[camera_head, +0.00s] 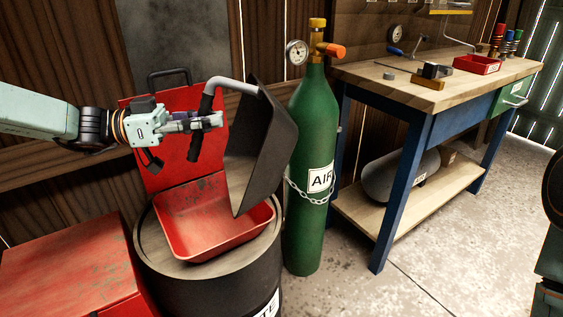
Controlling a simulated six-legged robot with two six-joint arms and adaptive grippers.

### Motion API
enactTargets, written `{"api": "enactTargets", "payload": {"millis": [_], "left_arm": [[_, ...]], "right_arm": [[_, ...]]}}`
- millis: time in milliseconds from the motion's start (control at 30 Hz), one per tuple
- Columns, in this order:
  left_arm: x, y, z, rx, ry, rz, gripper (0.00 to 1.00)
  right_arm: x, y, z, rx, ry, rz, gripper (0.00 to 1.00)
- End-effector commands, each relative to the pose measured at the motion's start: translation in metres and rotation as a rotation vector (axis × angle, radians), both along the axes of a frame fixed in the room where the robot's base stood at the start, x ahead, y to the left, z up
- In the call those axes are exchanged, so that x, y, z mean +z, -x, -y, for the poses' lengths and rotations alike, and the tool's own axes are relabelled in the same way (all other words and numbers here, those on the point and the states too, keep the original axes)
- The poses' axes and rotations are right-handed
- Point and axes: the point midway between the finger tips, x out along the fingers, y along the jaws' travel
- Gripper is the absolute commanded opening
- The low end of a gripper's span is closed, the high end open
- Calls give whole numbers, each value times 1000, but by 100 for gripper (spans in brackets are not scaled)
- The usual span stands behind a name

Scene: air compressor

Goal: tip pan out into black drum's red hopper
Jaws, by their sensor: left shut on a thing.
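My left gripper (208,121) is shut on the black grip of the pan's bent handle. The dark pan (266,145) is tilted steeply, almost on its side, with its open side facing left and down. It hangs over the right part of the red hopper (192,246), its low corner by the hopper's inside. The hopper sits on top of the black drum (210,290), with a red lid (170,165) standing up behind it. The visible hopper floor looks scuffed and holds no clear loose pieces. My right gripper is not in view; only a dark and teal part shows at the right edge.
A green air cylinder (307,235) with a brass valve and chain stands close right of the drum and pan. A red box (70,265) is at lower left. A blue workbench (420,95) with tools and a grey tank below stands right. Concrete floor is clear at lower right.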

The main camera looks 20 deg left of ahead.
Motion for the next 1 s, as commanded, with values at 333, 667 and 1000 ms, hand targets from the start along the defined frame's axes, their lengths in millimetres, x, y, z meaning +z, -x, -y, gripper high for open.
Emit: {"api": "enactTargets", "payload": {"millis": [333,667,1000], "left_arm": [[4,-22,37,-4,-242,-138,0],[6,-41,69,-3,-451,-265,0],[-2,-50,85,-3,-577,-341,0]], "right_arm": [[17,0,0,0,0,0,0],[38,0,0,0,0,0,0],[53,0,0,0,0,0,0]]}}
